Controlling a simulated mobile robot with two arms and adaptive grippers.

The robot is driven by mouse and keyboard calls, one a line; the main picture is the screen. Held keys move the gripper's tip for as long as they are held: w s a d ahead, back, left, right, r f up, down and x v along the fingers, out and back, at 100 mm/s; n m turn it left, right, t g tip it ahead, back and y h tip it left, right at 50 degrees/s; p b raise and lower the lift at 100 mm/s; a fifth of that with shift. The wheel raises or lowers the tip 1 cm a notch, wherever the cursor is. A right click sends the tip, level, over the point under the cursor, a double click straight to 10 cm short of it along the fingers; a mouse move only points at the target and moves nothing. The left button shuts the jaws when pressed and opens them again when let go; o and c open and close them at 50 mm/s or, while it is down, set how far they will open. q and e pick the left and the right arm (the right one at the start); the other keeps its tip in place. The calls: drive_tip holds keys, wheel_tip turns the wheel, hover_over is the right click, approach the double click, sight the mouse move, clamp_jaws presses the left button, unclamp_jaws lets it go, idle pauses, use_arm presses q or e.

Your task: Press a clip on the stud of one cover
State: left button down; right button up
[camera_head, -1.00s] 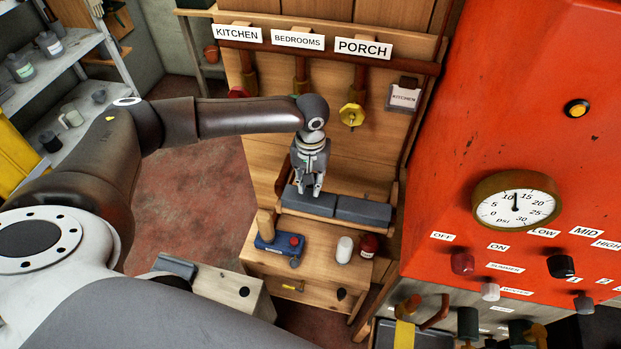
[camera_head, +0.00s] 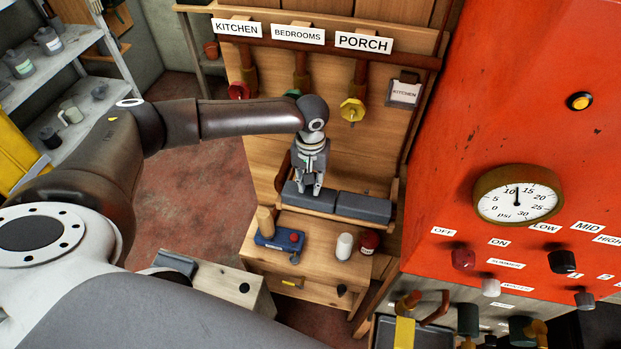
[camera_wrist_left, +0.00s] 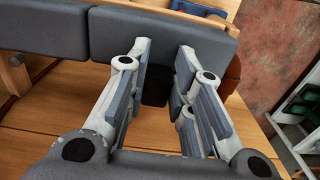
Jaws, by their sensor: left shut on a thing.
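Two long grey padded covers lie end to end on the wooden shelf under the valves, a left one (camera_head: 308,198) and a right one (camera_head: 363,207). They also show at the top of the wrist view, one in the middle (camera_wrist_left: 165,32) and one at the left (camera_wrist_left: 45,28). My left gripper (camera_head: 316,190) points down at the left cover. In the wrist view its fingers (camera_wrist_left: 160,75) are shut on a small dark piece (camera_wrist_left: 155,88) right beside the middle cover. I cannot tell whether this piece is a clip, and no stud shows clearly. My right gripper is not in view.
A blue tool (camera_head: 280,240), a white jar (camera_head: 344,246) and a dark red jar (camera_head: 369,241) stand on the wooden bench below. A red panel with a gauge (camera_head: 517,194) fills the right. Labelled valves, one with a yellow handle (camera_head: 352,110), hang behind the gripper.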

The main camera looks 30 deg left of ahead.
use_arm(q)
drive_tip(key=c, duration=1.2)
unclamp_jaws()
drive_tip(key=shift+f, duration=0.15)
wheel_tip(320, 180, up, 16)
drive_tip(key=shift+p, duration=1.05)
